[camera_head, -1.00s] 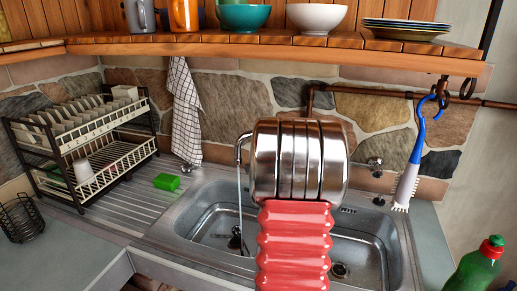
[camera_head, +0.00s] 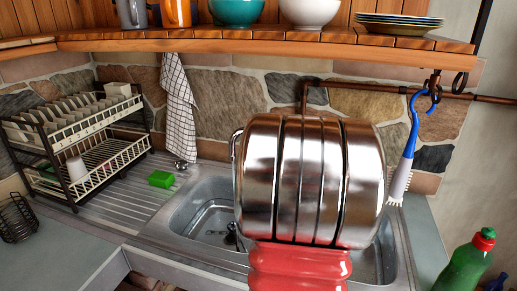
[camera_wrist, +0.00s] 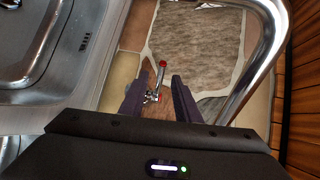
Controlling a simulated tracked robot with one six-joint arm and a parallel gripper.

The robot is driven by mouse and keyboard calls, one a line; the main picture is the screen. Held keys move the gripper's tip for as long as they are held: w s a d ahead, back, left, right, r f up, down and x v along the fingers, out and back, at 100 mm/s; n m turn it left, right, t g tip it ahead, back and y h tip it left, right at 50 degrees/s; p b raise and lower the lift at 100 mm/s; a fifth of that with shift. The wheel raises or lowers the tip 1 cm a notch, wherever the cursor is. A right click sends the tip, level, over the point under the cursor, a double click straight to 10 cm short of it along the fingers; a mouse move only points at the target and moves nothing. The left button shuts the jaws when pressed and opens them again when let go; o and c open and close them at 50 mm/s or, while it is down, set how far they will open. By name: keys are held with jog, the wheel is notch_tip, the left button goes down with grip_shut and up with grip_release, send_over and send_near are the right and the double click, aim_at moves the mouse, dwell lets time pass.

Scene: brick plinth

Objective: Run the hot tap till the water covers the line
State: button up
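A metal double sink (camera_head: 205,222) stands against the stone wall; its rim also shows at the left of the wrist view (camera_wrist: 103,50). A chrome tap lever with a red end (camera_wrist: 163,66) rises from a chrome base in the wrist view. My gripper (camera_wrist: 158,85) is open, its dark fingers on either side of the lever's base in the picture; I cannot tell whether they touch it. A large curved chrome spout (camera_wrist: 268,45) is close at the right. In the head view my arm hides the gripper and most of the spout (camera_head: 234,143). No water line is visible.
A dish rack (camera_head: 75,150) and a green sponge (camera_head: 161,179) are at the left. A wooden shelf (camera_head: 250,42) with crockery runs above. A blue-handled brush (camera_head: 413,125) hangs at the right, above a green bottle (camera_head: 466,268).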

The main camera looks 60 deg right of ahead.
jog(key=shift+v, duration=1.9)
jog(key=shift+f, duration=0.1)
jog(key=shift+s+d, duration=0.25)
jog(key=shift+s, duration=0.05)
jog(key=shift+c, duration=1.4)
jog(key=shift+m+g+h, duration=0.5)
jog(key=shift+m+g, duration=0.1)
jog(key=s+d, duration=0.1)
jog(key=s, duration=0.1)
jog(key=s+d+f, duration=0.2)
jog(key=s+d, duration=0.1)
jog(key=shift+s+d+f, duration=0.1)
jog(key=shift+s+f, duration=0.05)
jog(key=shift+s, duration=0.15)
jog(key=c, duration=0.4)
jog(key=shift+n+t+y, duration=0.3)
jog(key=shift+n+t, duration=0.2)
jog(key=shift+n, duration=0.1)
jog(key=s+d, duration=0.1)
jog(key=s, duration=0.2)
jog(key=s+d+f, duration=0.1)
jog(key=s, duration=0.1)
jog(key=shift+d, duration=0.3)
grip_shut()
jog(key=w+a+r+n+t+y, duration=0.1)
jog(key=a+r+n+t+y, duration=0.1)
jog(key=a+n+t+y, duration=0.2)
jog(key=shift+a+n+y, duration=0.3)
jog(key=shift+a+y, duration=0.4)
jog(key=shift+a, duration=0.5)
